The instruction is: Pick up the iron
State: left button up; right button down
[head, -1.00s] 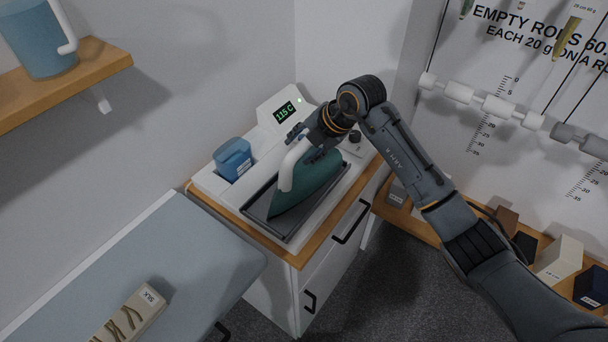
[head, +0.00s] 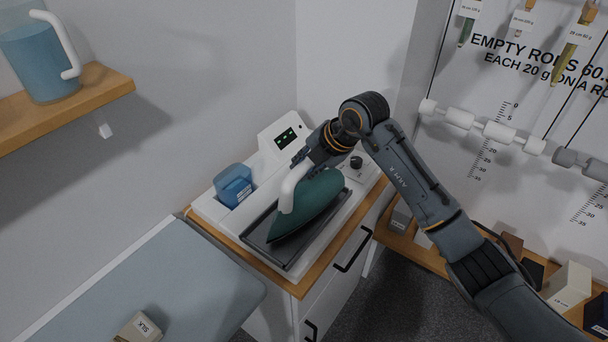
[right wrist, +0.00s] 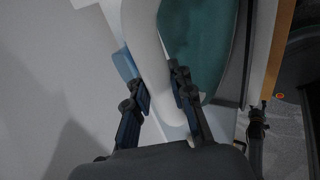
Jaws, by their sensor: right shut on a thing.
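The iron has a teal body (head: 312,205) and a white handle (head: 289,192). It is at the dark tray (head: 262,254) of the white ironing station, its tip pointing to the lower left. My right gripper (head: 303,166) is shut on the handle. In the right wrist view, the two fingers (right wrist: 161,88) lie on either side of the white handle (right wrist: 147,50), with the teal body (right wrist: 195,45) beside it. The iron looks slightly raised at its rear; any gap under it is hard to see. My left gripper is not in view.
A blue container (head: 233,184) and a small display (head: 286,138) are on the station. A pale blue ironing board (head: 170,275) bears a box marked SILK (head: 141,328). A shelf with a blue jug (head: 40,65) is upper left.

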jog(key=shift+w+r, duration=0.1)
jog(key=shift+r, duration=0.5)
jog(key=s+d+r+b, duration=0.2)
jog(key=s+r, duration=0.3)
jog(key=s, duration=0.1)
jog(key=s+d+r+b, duration=0.2)
jog(key=s+r+b, duration=0.1)
jog(key=s+r, duration=0.2)
jog(key=shift+s+d+r, duration=0.15)
jog(key=shift+s+d, duration=0.1)
jog(key=shift+s, duration=0.95)
jog(key=c, duration=1.8)
grip_release()
jog(key=shift+c, duration=0.2)
grip_shut()
